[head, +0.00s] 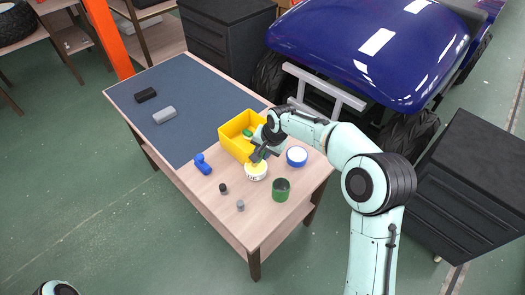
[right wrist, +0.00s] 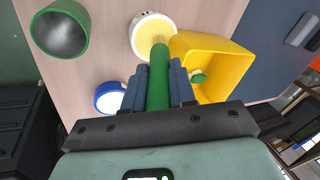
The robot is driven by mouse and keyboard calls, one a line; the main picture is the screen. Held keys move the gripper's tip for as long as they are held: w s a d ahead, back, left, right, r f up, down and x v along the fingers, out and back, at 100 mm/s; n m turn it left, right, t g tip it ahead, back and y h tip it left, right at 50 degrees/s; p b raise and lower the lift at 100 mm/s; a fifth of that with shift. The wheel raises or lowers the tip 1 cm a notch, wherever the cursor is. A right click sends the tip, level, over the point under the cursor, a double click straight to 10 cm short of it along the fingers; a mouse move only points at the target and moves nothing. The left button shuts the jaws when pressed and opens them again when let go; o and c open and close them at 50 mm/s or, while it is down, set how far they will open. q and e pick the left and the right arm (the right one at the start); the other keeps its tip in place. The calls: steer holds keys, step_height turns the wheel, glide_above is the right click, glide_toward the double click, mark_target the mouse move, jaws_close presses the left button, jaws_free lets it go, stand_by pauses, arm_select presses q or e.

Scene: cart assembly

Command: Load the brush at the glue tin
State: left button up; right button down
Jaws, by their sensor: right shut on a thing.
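My right gripper (head: 262,153) is shut on the green handle of a brush (right wrist: 158,80), and the handle also shows between the fingers (right wrist: 158,72) in the right wrist view. The brush's yellow tip points away from the gripper, over the glue tin (right wrist: 144,24). The tin is white and round, with a pale yellow inside, and stands on the table by the yellow bin (head: 256,175). The tip overlaps the tin's opening; whether it touches the glue, I cannot tell. My left gripper is not in view.
A yellow bin (head: 232,143) with a green item inside stands beside the tin. A green cup (head: 280,190), a blue-and-white tin (head: 296,157), a blue part (head: 202,164) and small black (head: 223,188) and grey (head: 240,205) cylinders stand around. The dark mat (head: 190,90) is mostly clear.

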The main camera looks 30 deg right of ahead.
steer(key=shift+r+p, duration=2.4)
steer(key=shift+r, duration=1.15)
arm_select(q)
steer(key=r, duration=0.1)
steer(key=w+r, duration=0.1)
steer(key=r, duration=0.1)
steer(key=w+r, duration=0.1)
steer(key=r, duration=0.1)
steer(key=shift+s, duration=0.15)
arm_select(e)
steer(key=shift+s+f, duration=0.1)
steer(key=shift+f, duration=0.05)
